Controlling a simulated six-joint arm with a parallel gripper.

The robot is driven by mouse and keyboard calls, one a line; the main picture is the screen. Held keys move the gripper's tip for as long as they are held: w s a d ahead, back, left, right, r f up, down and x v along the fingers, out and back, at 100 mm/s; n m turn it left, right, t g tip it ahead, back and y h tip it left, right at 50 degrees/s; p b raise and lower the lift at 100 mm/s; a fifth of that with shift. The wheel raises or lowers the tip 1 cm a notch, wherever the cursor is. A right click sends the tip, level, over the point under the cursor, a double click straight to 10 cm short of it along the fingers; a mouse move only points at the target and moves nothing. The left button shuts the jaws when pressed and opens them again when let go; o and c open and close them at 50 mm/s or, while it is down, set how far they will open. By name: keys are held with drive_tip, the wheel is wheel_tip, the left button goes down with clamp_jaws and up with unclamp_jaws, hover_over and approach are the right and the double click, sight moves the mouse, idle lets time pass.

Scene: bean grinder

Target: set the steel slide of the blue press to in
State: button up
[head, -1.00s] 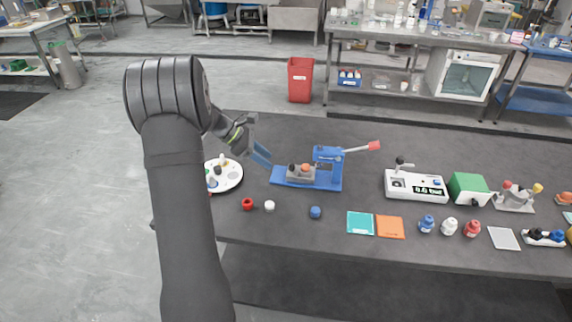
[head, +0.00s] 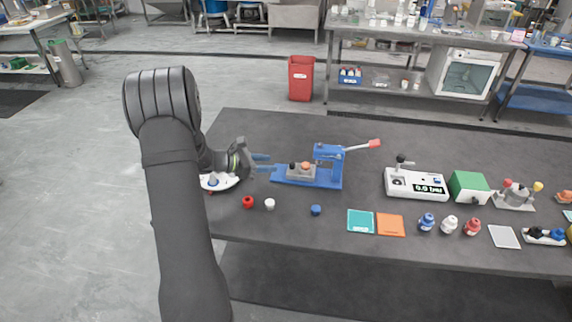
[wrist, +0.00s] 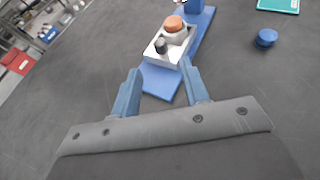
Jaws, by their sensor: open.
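The blue press (head: 328,163) stands on the dark table with its blue base running left and its red-tipped lever out to the right. The steel slide (head: 301,171) sits on the base to the left of the press column, with a black knob and an orange-brown piece on top. In the wrist view the slide (wrist: 170,45) lies just beyond my fingertips, over the blue base (wrist: 160,82). My gripper (head: 265,163) is open and empty, at the left end of the base. In the wrist view its two blue fingers (wrist: 159,82) point toward the slide, with a gap between them.
A white round tray (head: 222,181) is partly behind my arm. Small red (head: 247,202), white (head: 270,204) and blue (head: 316,210) caps lie in front of the press. A gauge box (head: 415,184) and a green box (head: 468,187) stand to the right.

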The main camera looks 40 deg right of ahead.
drive_tip(key=x, duration=0.8)
drive_tip(key=shift+c, duration=0.3)
clamp_jaws()
